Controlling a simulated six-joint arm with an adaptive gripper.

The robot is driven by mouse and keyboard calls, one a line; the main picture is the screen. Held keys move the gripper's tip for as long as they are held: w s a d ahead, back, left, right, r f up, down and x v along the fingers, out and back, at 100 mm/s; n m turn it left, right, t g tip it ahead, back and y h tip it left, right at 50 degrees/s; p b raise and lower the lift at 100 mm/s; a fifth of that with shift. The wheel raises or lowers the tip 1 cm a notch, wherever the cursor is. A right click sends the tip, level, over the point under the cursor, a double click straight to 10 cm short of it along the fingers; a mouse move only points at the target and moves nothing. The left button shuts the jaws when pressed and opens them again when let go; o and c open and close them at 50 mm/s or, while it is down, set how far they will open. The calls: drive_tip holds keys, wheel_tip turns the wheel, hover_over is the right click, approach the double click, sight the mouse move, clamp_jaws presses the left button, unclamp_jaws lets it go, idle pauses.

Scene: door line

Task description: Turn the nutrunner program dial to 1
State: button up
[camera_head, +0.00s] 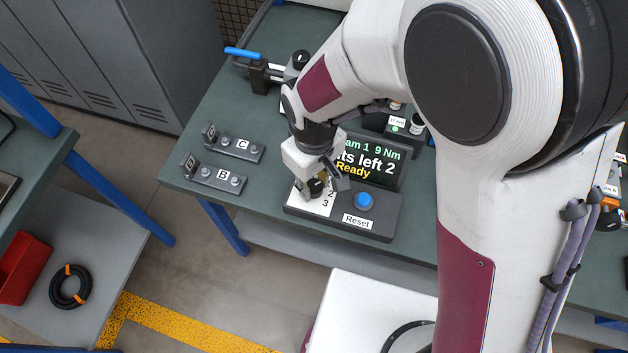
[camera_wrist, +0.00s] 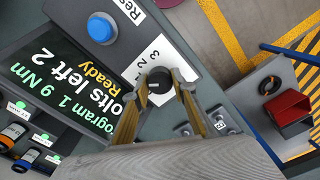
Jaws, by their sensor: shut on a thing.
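The program dial (camera_wrist: 160,82) is a round black knob on a white plate (camera_wrist: 143,61) printed with numbers; 2 and 3 show. The controller screen (camera_head: 370,160) reads program 1, 9 Nm, bolts left 2, Ready.
A blue button (camera_head: 364,201) with a Reset label (camera_head: 357,221) sits right of the dial on the same console. Holders marked B (camera_head: 218,177) and C (camera_head: 238,147) stand on the green bench to the left. A blue-handled tool (camera_head: 243,53) lies at the back.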

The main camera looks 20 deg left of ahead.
sight(314, 185)
drive_tip(key=o, duration=1.1)
drive_tip(key=shift+r, duration=0.15)
drive_tip(key=shift+r, duration=5.9)
drive_tip(key=shift+f, duration=0.1)
